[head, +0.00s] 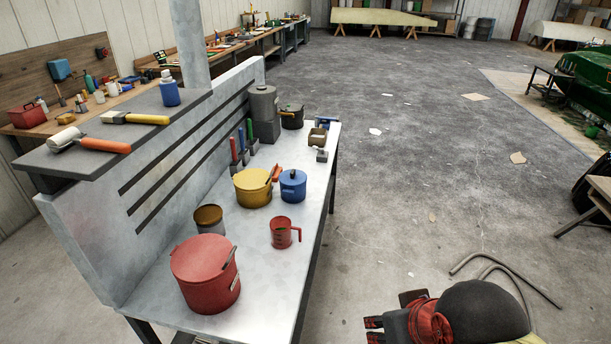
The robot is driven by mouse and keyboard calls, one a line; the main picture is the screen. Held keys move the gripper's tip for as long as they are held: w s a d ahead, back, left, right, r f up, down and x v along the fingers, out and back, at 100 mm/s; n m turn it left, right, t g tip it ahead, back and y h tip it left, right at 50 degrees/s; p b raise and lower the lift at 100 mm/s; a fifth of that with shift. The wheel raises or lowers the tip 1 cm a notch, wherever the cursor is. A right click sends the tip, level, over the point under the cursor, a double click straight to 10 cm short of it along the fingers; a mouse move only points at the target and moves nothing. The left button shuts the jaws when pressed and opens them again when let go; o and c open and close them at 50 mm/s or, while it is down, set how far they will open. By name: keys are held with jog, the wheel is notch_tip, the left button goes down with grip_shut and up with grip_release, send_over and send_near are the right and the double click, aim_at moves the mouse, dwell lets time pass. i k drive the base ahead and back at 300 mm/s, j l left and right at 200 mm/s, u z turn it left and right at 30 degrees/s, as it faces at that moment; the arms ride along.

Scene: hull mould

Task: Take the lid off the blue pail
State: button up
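The blue pail (293,191) stands upright on the metal bench, near its right edge. Its blue lid (290,177) sits on top with a small dark knob in the middle. My gripper (374,331) is at the bottom of the head view, off the bench's right side and well apart from the pail. Its two dark and red fingers point left with a gap between them, and nothing shows between them. The lower part of the gripper is cut off by the frame edge.
A yellow pot (252,190) stands close left of the pail. A red measuring jug (282,232) and a large red pot (206,278) stand nearer on the bench (258,268). A brown-topped tin (208,218) is by the back panel. Open floor lies right of the bench.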

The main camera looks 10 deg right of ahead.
aim_at(293, 177)
jog(key=i+l+u, duration=0.1)
jog(key=i+l, duration=0.45)
jog(key=l, duration=0.15)
jog(key=i+l+u, duration=0.15)
jog(key=l, duration=0.25)
jog(key=i+l+u, duration=0.1)
jog(key=i+l, duration=0.25)
jog(key=i+l+u, duration=0.1)
jog(key=i+l, duration=0.15)
jog(key=l, duration=0.2)
jog(key=i+u, duration=0.1)
jog(key=i, duration=0.4)
jog(key=i+l+u, duration=0.1)
jog(key=i, duration=0.35)
jog(key=i+l+u, duration=0.1)
jog(key=i+l, duration=0.15)
jog(key=i, duration=0.2)
